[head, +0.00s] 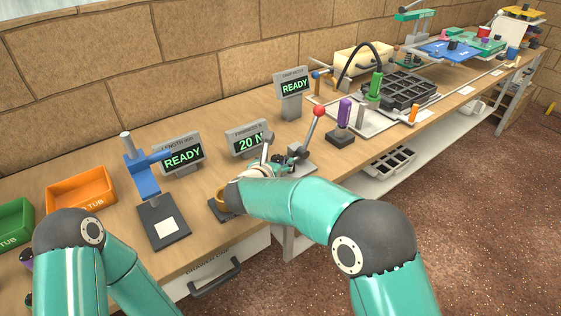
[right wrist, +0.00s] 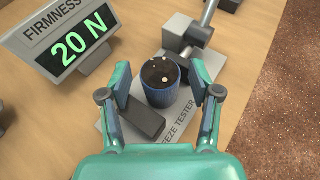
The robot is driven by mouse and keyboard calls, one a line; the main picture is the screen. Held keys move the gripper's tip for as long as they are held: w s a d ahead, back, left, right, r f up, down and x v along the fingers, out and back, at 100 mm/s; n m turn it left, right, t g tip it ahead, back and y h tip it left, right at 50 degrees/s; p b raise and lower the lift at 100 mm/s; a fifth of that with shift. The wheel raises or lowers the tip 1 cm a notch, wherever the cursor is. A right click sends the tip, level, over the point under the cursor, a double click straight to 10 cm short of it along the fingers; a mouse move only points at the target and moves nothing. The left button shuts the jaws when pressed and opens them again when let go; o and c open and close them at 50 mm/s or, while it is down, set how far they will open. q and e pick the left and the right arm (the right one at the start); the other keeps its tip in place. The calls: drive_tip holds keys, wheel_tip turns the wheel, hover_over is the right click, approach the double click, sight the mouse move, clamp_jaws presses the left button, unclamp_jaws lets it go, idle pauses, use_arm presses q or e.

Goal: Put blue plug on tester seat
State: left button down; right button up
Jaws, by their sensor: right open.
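The blue plug (right wrist: 161,95) is a short upright cylinder with a dark speckled top. In the right wrist view it stands on the squeeze tester (right wrist: 181,148), between a dark block and a grey metal block. In the head view my right gripper (head: 268,163) is at the tester (head: 305,161) and hides the plug. My left arm (head: 75,245) shows at lower left, but its gripper is out of view.
The firmness display (head: 247,141) reads 20 N. The tester's red-knobbed lever (head: 318,111) stands upright nearby. A purple-handled tool (head: 344,113) and a black tray (head: 405,90) are further right. The length gauge (head: 160,222) and an orange tub (head: 80,189) are left.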

drive_tip(key=shift+r, duration=0.1)
drive_tip(key=shift+s+a+r, duration=0.1)
drive_tip(key=shift+s+a, duration=0.05)
drive_tip(key=shift+s, duration=0.2)
drive_tip(key=b+v, duration=0.1)
drive_tip(key=v, duration=1)
drive_tip(key=shift+s, duration=0.2)
drive_tip(key=shift+a+r, duration=0.1)
drive_tip(key=shift+r, duration=0.05)
